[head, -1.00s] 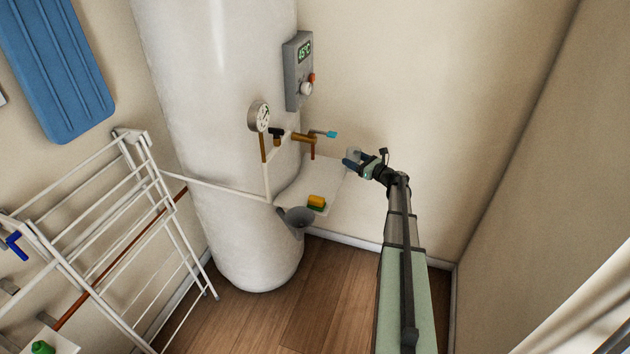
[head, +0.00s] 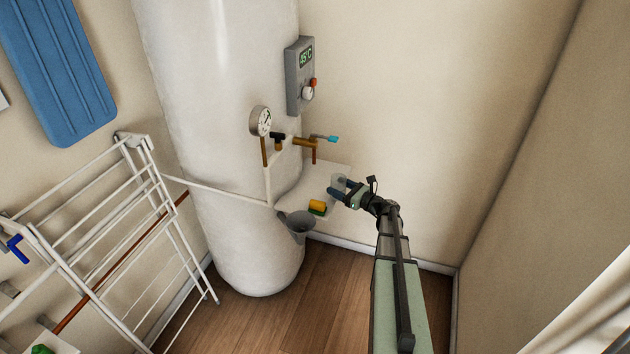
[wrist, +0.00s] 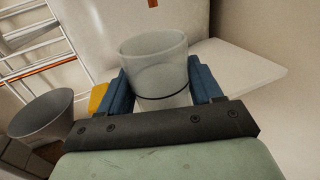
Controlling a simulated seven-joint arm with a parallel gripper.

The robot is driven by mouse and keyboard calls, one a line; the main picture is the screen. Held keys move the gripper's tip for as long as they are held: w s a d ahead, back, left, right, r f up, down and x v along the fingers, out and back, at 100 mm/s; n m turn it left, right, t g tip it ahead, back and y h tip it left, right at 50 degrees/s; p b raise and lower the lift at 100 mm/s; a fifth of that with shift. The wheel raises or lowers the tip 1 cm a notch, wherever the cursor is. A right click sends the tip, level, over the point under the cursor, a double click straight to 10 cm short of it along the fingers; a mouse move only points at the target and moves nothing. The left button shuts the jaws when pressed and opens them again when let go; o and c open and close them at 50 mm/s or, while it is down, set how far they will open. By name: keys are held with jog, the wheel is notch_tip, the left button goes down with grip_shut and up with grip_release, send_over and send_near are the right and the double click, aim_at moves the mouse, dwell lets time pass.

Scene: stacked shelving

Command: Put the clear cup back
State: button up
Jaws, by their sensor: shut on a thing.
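The clear cup (wrist: 155,65) is upright between the two blue fingers of my gripper (wrist: 162,88) in the wrist view. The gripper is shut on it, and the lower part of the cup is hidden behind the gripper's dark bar. In the head view the cup (head: 338,180) is small and pale, held by my gripper (head: 342,188) at the right side of the white shelf (head: 290,198). I cannot tell whether the cup's base touches the shelf. The shelf also shows in the wrist view (wrist: 245,68), behind and to the right of the cup.
A yellow and green sponge (head: 317,207) lies on the shelf's front. A grey funnel-like cup (head: 297,222) hangs at the shelf's front left. A brass tap (head: 306,142) and gauge (head: 261,121) are on the white tank (head: 225,100). A drying rack (head: 110,220) stands left.

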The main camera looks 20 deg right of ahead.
jog(key=x, duration=0.8)
jog(key=shift+w, duration=0.15)
jog(key=x, duration=0.3)
jog(key=shift+w+a+f, duration=0.1)
jog(key=shift+w+f, duration=0.05)
jog(key=shift+f, duration=0.55)
jog(key=shift+f, duration=0.2)
jog(key=o, duration=1)
jog(key=shift+o, duration=0.2)
